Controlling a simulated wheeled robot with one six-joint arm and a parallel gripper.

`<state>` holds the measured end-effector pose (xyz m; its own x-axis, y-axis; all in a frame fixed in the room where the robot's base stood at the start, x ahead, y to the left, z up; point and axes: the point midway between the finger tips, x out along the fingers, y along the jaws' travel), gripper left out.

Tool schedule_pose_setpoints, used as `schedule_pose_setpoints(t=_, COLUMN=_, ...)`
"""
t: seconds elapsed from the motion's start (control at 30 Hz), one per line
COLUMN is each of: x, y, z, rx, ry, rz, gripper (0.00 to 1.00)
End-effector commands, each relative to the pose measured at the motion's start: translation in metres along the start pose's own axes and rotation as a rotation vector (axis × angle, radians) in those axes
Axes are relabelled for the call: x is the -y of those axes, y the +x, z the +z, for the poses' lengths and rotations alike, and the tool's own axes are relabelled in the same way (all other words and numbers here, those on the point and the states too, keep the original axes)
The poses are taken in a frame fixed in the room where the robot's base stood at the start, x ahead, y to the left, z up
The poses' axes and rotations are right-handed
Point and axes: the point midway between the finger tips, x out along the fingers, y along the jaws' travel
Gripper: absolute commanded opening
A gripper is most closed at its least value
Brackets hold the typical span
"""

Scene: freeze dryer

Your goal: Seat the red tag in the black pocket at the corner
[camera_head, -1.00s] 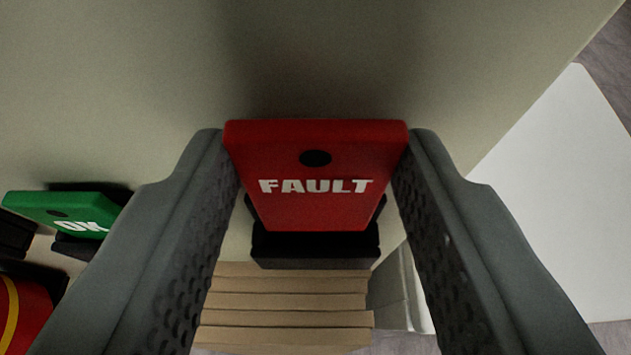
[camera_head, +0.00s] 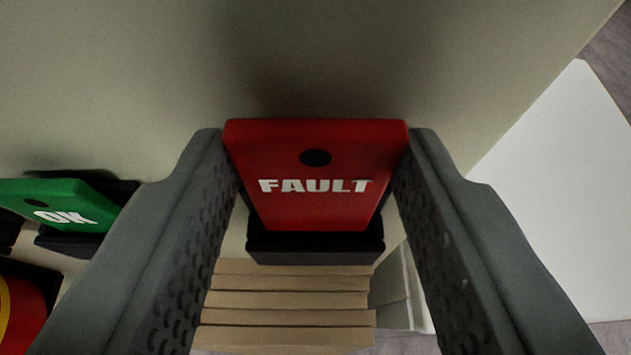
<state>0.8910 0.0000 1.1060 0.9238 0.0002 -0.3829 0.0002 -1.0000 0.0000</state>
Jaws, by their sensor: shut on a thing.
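The red tag (camera_head: 315,203), marked FAULT with a dark hole near its top edge, is between the two grey fingers of my gripper (camera_head: 315,165), which is shut on its sides. The black pocket (camera_head: 315,247) is right below the tag's lower edge on the pale panel. The tag's lower edge overlaps the pocket's top in the picture. I cannot tell how deep the tag is in it, as the tag hides the pocket's opening.
A green OK tag (camera_head: 65,208) sits in another black holder (camera_head: 75,240) at the left. A red and yellow round part (camera_head: 20,310) is at the lower left. Tan slats (camera_head: 285,300) lie below the pocket. A white surface (camera_head: 555,200) is at the right.

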Motion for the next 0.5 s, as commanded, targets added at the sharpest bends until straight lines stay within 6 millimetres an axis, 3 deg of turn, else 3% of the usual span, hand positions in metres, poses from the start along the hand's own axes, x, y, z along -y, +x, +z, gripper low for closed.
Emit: schedule_pose_setpoints(t=0.5, x=0.0, y=0.0046, z=0.0107, rx=0.0, ry=0.0, rz=0.0, gripper=0.21)
